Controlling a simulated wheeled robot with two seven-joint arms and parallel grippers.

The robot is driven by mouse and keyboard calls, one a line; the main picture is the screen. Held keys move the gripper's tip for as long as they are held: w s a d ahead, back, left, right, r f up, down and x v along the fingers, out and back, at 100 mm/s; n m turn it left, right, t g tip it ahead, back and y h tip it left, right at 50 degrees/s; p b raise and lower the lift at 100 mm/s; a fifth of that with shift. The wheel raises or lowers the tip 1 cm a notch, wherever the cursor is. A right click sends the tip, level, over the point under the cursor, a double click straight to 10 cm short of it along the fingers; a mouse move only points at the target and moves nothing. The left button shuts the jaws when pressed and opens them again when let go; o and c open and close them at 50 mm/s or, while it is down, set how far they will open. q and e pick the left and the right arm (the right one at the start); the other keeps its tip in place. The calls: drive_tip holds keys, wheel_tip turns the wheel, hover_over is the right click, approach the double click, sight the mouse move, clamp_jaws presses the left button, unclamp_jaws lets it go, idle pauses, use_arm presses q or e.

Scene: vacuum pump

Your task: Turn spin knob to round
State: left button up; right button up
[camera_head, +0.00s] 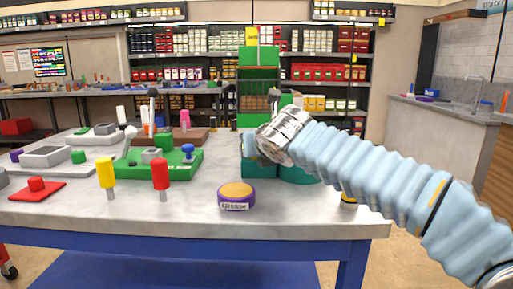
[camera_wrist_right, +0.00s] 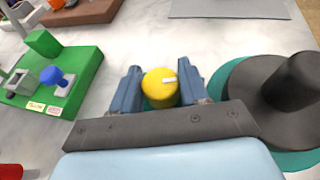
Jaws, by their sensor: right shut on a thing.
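In the head view my right gripper (camera_head: 250,146) reaches down to the green and teal machine (camera_head: 259,169) at the table's right end, and my arm hides the knob there. My left gripper is in neither view.
A dark cylinder on a round black disc (camera_wrist_right: 262,92) stands close right of my gripper. A green board (camera_wrist_right: 58,75) with a blue knob lies to the left. A purple and yellow button (camera_head: 236,196) and red and yellow pegs stand near the grey table's front edge.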

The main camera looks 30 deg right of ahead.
drive_tip(key=shift+a+m+g+h, duration=0.1)
drive_tip(key=shift+m+g+h, duration=0.2)
drive_tip(key=shift+m+h, duration=0.3)
drive_tip(key=shift+r+m+g+h+p, duration=0.1)
drive_tip(key=shift+m+g+h+p, duration=0.4)
drive_tip(key=shift+m+h, duration=0.45)
drive_tip(key=m+g+h+p, duration=0.2)
drive_tip(key=m+h+p, duration=0.1)
drive_tip(key=shift+r+m+g, duration=0.15)
drive_tip(key=shift+m+g, duration=0.1)
drive_tip(key=shift+g, duration=0.05)
drive_tip(key=m+g+h+p, duration=0.1)
drive_tip(key=m+g+h, duration=0.1)
drive_tip(key=shift+w+m+g, duration=0.1)
drive_tip(key=shift+m+g, duration=0.2)
drive_tip(key=m+g, duration=0.1)
drive_tip(key=g, duration=0.1)
drive_tip(key=m+g+h, duration=0.1)
drive_tip(key=m+g, duration=0.3)
drive_tip(key=shift+f+h, duration=0.25)
drive_tip(key=shift+h, duration=0.1)
drive_tip(key=shift+m+g, duration=1.7)
drive_tip(key=shift+m, duration=0.1)
drive_tip(key=shift+g, duration=0.4)
